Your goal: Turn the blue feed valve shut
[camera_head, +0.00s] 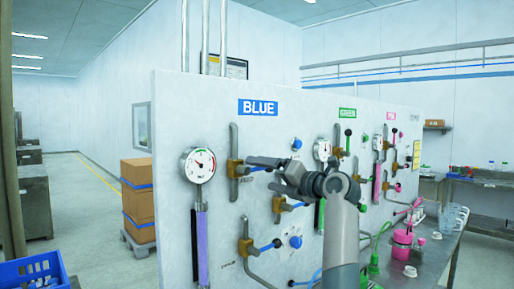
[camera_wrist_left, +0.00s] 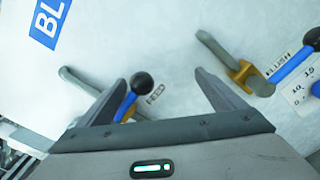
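The blue feed valve (camera_head: 235,168) is a brass body on the upright panel, below the BLUE sign (camera_head: 258,107). In the wrist view its blue lever with a black ball knob (camera_wrist_left: 142,83) points away from my gripper, beside the FEED lettering. My left gripper (camera_head: 252,161) is in front of this valve. In the wrist view the left gripper (camera_wrist_left: 165,85) is open, with the knob between its fingers and nearer the left one. I cannot tell whether a finger touches the lever. My right gripper is not in view.
The FLUSH valve (camera_wrist_left: 240,76), with its own blue lever, is close on the right in the wrist view. A round gauge (camera_head: 198,165) is left of the feed valve. Another blue-handled valve (camera_head: 245,247) is below. Boxes (camera_head: 138,200) stand left of the panel.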

